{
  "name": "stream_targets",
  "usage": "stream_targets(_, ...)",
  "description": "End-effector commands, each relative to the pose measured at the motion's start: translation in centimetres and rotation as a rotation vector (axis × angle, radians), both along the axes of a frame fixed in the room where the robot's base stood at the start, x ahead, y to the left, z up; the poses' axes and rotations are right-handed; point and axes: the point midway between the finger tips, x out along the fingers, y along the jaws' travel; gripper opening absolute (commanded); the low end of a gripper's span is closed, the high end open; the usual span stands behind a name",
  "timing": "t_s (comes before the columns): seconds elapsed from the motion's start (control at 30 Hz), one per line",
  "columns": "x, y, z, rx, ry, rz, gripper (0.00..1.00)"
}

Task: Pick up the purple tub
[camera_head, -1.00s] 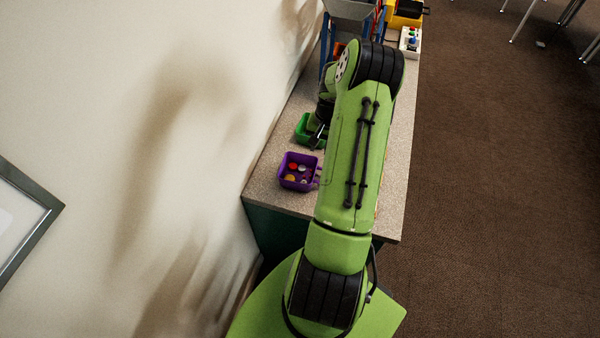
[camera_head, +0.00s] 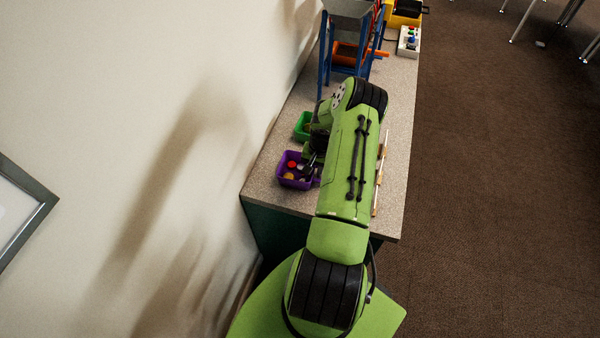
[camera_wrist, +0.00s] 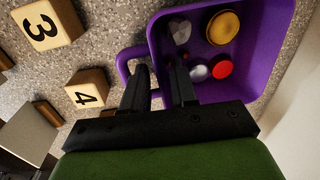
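The purple tub (camera_head: 284,182) stands near the front end of the speckled counter, by the wall. In the wrist view the tub (camera_wrist: 248,75) fills the upper right, with a loop handle (camera_wrist: 124,58) on its left side. It holds a yellow disc, a red disc and some grey and pale pieces. My gripper (camera_head: 309,168) is over the tub's right part in the head view. In the wrist view my gripper (camera_wrist: 157,70) is open. Its two fingers are apart at the tub's handle side, one by the handle and one over the inside. Contact cannot be told.
A green tub (camera_head: 301,126) stands just behind, partly hidden by my arm. Wooden number blocks 3 (camera_wrist: 46,26) and 4 (camera_wrist: 89,89) lie beside the purple tub. A blue-framed stand (camera_head: 324,64) and a button box (camera_head: 408,42) are farther back. The wall is close on the left.

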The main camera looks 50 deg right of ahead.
Motion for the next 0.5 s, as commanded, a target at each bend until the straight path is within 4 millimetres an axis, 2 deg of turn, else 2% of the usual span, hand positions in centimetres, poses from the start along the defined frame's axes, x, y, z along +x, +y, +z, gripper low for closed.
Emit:
stream_targets(0.03, -0.01, 0.01, 0.01, 0.000, 0.000, 0.000, 0.19)
stream_targets(0.17, -0.01, 0.01, 0.02, 0.001, 0.000, 0.000, 0.00)
stream_targets(0.5, 0.00, 0.00, 0.09, 0.000, 0.000, 0.000, 0.00)
